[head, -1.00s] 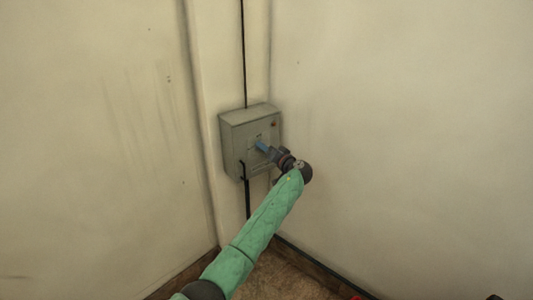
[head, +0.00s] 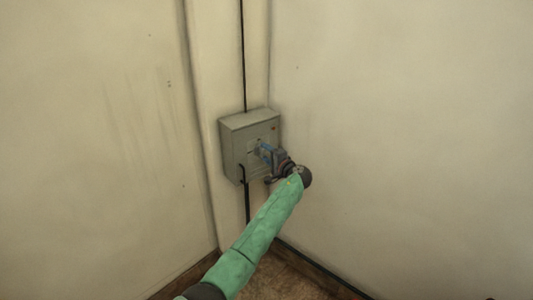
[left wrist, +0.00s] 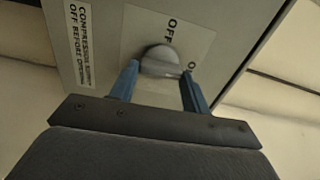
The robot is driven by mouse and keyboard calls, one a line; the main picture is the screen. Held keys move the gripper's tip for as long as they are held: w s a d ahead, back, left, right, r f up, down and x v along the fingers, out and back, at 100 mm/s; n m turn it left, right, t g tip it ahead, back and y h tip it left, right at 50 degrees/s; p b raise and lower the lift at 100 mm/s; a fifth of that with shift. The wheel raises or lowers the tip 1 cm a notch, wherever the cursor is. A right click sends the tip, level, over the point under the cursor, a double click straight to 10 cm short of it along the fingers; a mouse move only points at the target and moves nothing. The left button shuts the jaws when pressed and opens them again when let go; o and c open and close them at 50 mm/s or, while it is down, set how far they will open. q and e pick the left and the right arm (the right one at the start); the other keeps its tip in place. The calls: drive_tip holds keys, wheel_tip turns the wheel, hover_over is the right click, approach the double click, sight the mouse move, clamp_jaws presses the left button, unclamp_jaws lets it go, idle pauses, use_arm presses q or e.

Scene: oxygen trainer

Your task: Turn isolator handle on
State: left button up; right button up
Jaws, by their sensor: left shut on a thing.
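The isolator box (head: 235,150) is a grey cabinet mounted on the wall near the corner. Its round grey handle (left wrist: 160,61) shows in the left wrist view on a pale label plate with "OFF" beside it. My left gripper (head: 263,149) is at the front of the box. In the left wrist view, the blue fingers of my left gripper (left wrist: 160,72) stand on either side of the handle and are shut on it. The fingers hide part of the handle in the head view. My right gripper is not in view.
A small orange-red light (head: 274,128) sits at the upper right of the box front. A black cable (head: 242,60) runs up the wall above the box. Walls stand close on both sides of the corner.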

use_arm(q)
drive_tip(key=shift+m, duration=0.3)
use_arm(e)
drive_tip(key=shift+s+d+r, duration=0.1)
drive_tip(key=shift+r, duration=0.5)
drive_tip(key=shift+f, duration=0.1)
use_arm(q)
drive_tip(key=o, duration=1)
drive_tip(key=shift+d, duration=0.1)
drive_tip(key=b+v, duration=0.1)
drive_tip(key=v, duration=0.6)
drive_tip(key=shift+s+d, duration=0.25)
drive_tip(key=shift+s, duration=0.05)
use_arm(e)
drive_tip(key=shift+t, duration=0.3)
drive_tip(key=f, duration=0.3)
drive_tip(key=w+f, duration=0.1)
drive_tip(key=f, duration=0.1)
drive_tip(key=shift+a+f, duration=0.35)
